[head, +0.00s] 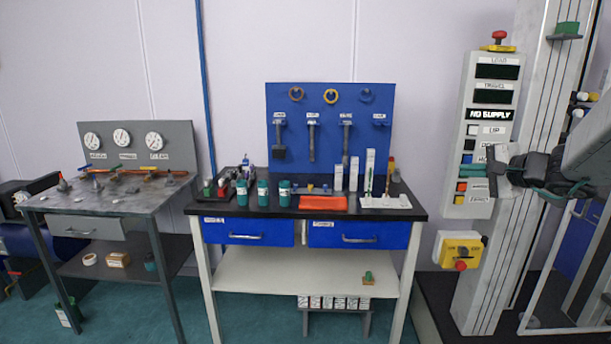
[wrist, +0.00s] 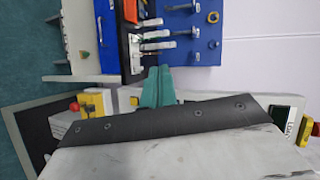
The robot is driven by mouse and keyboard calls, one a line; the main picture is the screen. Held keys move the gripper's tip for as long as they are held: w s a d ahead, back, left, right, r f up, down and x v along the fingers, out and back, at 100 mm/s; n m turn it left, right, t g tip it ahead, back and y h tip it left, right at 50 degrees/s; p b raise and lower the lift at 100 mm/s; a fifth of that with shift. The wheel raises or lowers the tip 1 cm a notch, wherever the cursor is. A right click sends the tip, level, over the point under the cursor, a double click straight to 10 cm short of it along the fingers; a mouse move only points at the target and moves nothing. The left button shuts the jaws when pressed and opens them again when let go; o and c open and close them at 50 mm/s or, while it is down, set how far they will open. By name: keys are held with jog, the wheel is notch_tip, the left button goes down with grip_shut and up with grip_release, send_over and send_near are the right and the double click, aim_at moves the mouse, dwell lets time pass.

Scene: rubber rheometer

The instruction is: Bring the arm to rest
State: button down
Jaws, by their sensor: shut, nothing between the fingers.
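My gripper (head: 474,168) is at the right of the head view, in front of the lower part of the grey control panel (head: 492,122). Its teal fingers point left and cover part of the panel's buttons. In the wrist view the teal fingers (wrist: 157,88) are shut together with nothing between them. My arm reaches in from the right edge of the head view. I cannot tell whether the gripper touches the panel.
The panel reads "NO SUPPLY"; a red-topped button (head: 498,37) sits above it. A yellow switch box (head: 460,251) is below. A tall machine column (head: 549,90) stands right. The blue-drawer bench (head: 275,258) and gauge table (head: 50,203) stand left, with wall behind.

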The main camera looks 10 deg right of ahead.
jog(key=s+a+f+n+g+y, duration=0.2)
jog(key=s+a, duration=0.1)
jog(key=a, duration=0.3)
jog(key=s+a+f+n+g+y, duration=0.1)
jog(key=s+a+n+g, duration=0.15)
jog(key=a, duration=0.45)
jog(key=s+a+f+n+g+h, duration=0.1)
jog(key=s+a+n+g+h, duration=0.1)
jog(key=s, duration=0.6)
jog(key=s+a+f+n+g+h, duration=0.2)
jog(key=s+a+n, duration=0.3)
jog(key=s, duration=0.4)
jog(key=s+a+f+n+g+h, duration=0.2)
jog(key=s+a+n+g, duration=0.1)
jog(key=s, duration=0.5)
jog(key=shift+s+a+g, duration=0.35)
jog(key=shift+a+g, duration=0.3)
jog(key=shift+f+n, duration=0.1)
jog(key=shift+n, duration=0.15)
